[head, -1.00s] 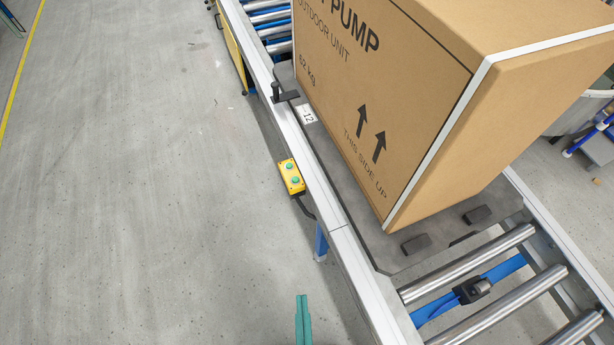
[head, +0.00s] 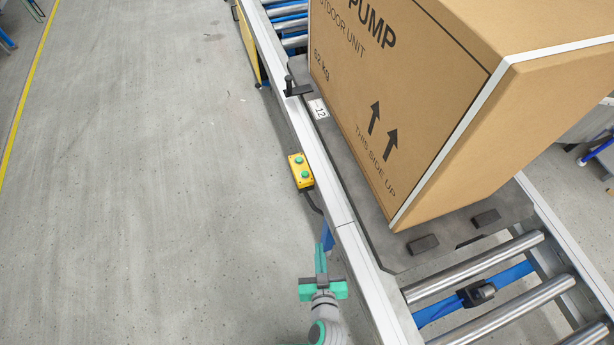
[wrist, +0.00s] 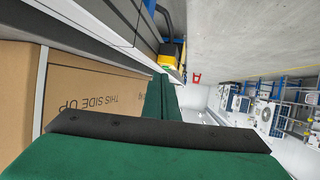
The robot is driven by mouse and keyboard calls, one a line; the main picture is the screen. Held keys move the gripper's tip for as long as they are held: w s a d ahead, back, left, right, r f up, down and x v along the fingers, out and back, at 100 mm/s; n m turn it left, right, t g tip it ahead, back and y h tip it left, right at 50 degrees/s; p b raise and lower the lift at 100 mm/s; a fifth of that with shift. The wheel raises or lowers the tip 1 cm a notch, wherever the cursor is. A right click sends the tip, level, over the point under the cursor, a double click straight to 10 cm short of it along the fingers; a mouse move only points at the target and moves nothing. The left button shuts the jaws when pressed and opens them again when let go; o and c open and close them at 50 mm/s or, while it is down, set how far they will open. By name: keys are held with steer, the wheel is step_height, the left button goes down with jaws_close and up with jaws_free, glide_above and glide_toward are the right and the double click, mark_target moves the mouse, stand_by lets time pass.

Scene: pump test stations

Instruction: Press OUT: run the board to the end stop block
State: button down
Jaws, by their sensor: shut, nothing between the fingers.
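A yellow button box (head: 301,170) with two green buttons hangs on the outer side of the conveyor's near rail. It shows partly in the wrist view (wrist: 169,54), beyond my fingers. The dark grey board (head: 378,225), with a label reading 12, lies on the rollers and carries a large brown carton (head: 405,130). My gripper (head: 320,248) is shut and empty, below the button box in the head view and apart from it. Its green fingers (wrist: 160,92) point toward the box in the wrist view. Which button is OUT cannot be read. I cannot identify the end stop block.
The conveyor's near rail (head: 345,235) runs close to the right of my gripper. A black bracket (head: 297,88) stands on this rail. A small black device (head: 478,293) sits between the bare rollers. The grey floor (head: 150,200) at left is clear.

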steer(key=w+r+n+t+y, duration=0.1)
steer(key=w+y, duration=0.3)
steer(key=w, duration=1.6)
steer(key=shift+a+r+n, duration=0.15)
steer(key=shift+r+n, duration=0.35)
steer(key=shift+n, duration=0.4)
steer(key=shift+w, duration=0.1)
glide_above(307, 181)
steer(key=shift+s+f, duration=0.15)
steer(key=shift+f, duration=0.4)
steer(key=shift+s+f, duration=0.15)
steer(key=shift+f, duration=0.4)
steer(key=f, duration=0.3)
steer(key=shift+w, duration=0.35)
steer(key=shift+f, duration=0.6)
